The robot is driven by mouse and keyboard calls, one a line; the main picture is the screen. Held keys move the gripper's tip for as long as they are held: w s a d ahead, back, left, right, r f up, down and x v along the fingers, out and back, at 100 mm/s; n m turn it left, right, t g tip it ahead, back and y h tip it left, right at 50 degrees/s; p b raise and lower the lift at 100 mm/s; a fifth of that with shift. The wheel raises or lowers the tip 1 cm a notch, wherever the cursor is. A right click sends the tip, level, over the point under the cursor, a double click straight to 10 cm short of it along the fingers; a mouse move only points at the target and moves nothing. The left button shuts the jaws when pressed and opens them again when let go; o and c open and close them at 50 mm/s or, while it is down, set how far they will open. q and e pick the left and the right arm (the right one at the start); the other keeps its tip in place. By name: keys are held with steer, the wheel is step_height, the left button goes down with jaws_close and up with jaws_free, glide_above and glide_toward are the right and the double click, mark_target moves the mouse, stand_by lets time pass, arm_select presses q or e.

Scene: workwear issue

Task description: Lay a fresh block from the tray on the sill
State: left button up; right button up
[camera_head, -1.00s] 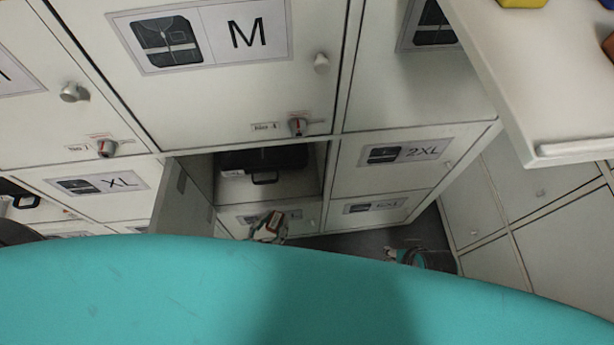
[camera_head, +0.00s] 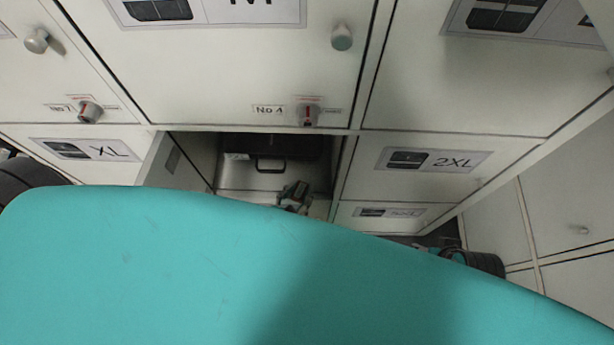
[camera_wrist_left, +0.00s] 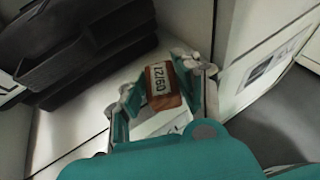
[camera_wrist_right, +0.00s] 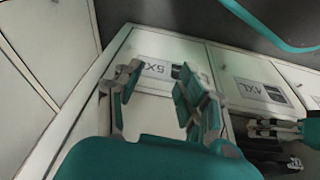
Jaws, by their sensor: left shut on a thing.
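A brown-orange block (camera_wrist_left: 158,92) with a white printed label sits between the fingers of my left gripper (camera_wrist_left: 162,88), which is shut on it. In the head view my left gripper (camera_head: 294,195) is at the front of an open locker compartment, over its pale floor (camera_head: 240,183); the block is hard to make out there. I cannot tell whether the block touches the floor or front sill. My right gripper (camera_wrist_right: 160,95) is open and empty, in front of a locker door marked 5XL. The tray is not in view.
The open door (camera_head: 160,163) stands at the compartment's left.

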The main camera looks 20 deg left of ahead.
mark_target(304, 183)
arm_select(q)
steer(key=shift+w+d, duration=0.1)
steer(key=shift+w, duration=0.65)
steer(key=x, duration=0.3)
steer(key=shift+w+r+b, duration=0.3)
steer(key=shift+w+b, duration=0.05)
steer(key=shift+w, duration=0.1)
steer(key=shift+f, duration=0.5)
arm_select(e)
steer(key=v, duration=0.4)
steer(key=shift+r, duration=0.2)
arm_select(q)
steer(key=shift+f+b, duration=0.15)
steer(key=shift+b, duration=0.2)
steer(key=o, duration=1)
steer(key=shift+s, duration=0.1)
steer(key=shift+c, duration=0.2)
